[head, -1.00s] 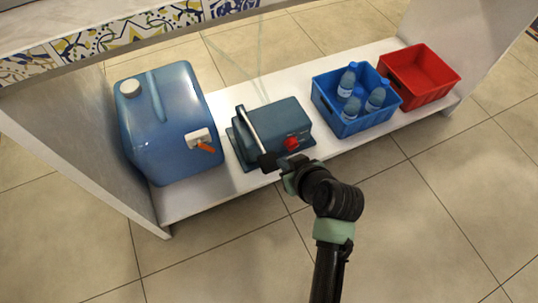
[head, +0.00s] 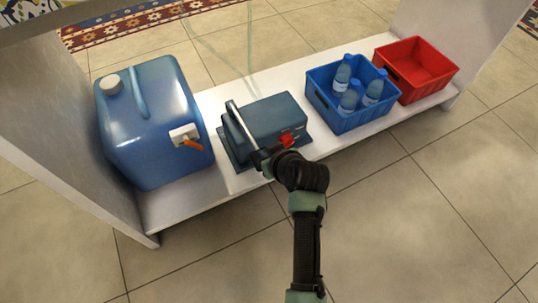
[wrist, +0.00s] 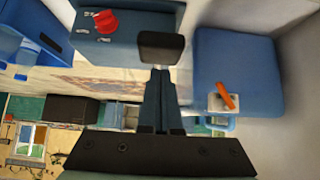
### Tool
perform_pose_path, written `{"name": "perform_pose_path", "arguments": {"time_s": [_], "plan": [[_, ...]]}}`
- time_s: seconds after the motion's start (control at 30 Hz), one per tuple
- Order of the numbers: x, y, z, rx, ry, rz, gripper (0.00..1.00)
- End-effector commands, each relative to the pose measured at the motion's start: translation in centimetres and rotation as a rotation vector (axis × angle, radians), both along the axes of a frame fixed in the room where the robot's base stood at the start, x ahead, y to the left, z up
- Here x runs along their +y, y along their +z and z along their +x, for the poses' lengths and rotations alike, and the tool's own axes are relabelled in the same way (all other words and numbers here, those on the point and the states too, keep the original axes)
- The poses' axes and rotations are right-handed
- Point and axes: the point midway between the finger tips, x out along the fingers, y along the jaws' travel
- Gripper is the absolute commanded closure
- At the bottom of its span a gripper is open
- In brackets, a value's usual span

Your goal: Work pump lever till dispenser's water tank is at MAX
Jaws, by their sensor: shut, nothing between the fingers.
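The pump is a dark blue-grey box (head: 277,115) on the low white shelf. Its lever (head: 240,124) is a pale bar along the left side, slanting toward me, with a black grip at the front end. The grip (wrist: 162,47) shows in the wrist view as a black block. My gripper (wrist: 160,72) is shut and empty, its fingertips right at the near edge of the grip; I cannot tell whether they touch. In the head view my wrist partly hides the fingers and the pump's front. No dispenser tank or MAX mark is in view.
A blue water canister (head: 155,125) with an orange tap stands left of the pump. A blue crate (head: 347,120) with blue-capped bottles and an empty red crate (head: 415,90) stand right. The pump has a red knob (wrist: 105,22). Open tiled floor lies in front.

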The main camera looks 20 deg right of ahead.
Motion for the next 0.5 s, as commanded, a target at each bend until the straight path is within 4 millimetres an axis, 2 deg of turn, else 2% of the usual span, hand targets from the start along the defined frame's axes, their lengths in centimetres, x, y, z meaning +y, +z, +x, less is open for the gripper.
{"name": "perform_pose_path", "arguments": {"time_s": [0.03,0.13,0.5], "plan": [[-0.01,-0.8,-0.01,0.0,0.0,0.0,1.0],[-0.01,-1.24,0.0,-0.001,0.0,0.0,1.0],[-0.01,-1.36,-0.04,-0.001,0.0,0.0,1.0]]}}
